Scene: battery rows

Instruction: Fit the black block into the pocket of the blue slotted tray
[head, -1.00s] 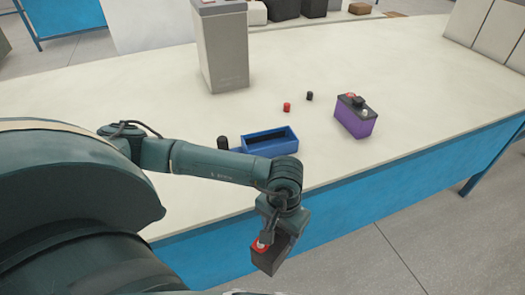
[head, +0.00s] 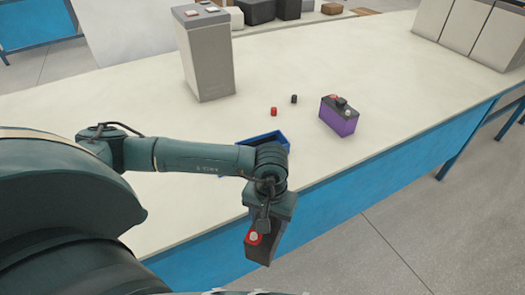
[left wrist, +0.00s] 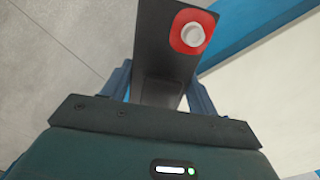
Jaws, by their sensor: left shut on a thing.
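My left gripper (head: 268,214) is shut on the black block (head: 262,248), a dark box with a red ring and pale terminal on its top. It is held in front of the table's front edge, over the floor side. In the left wrist view the block (left wrist: 165,50) sits between the two fingers (left wrist: 160,85). The blue slotted tray (head: 284,137) lies on the table behind my left forearm and wrist, which hide most of it, including its pocket. The block is apart from the tray. My right gripper is not in view.
A purple battery (head: 338,118) stands right of the tray. A red cap (head: 274,111) and a black cap (head: 294,99) lie behind the tray. A tall grey battery (head: 208,60) stands farther back. The white tabletop (head: 400,80) is clear at right.

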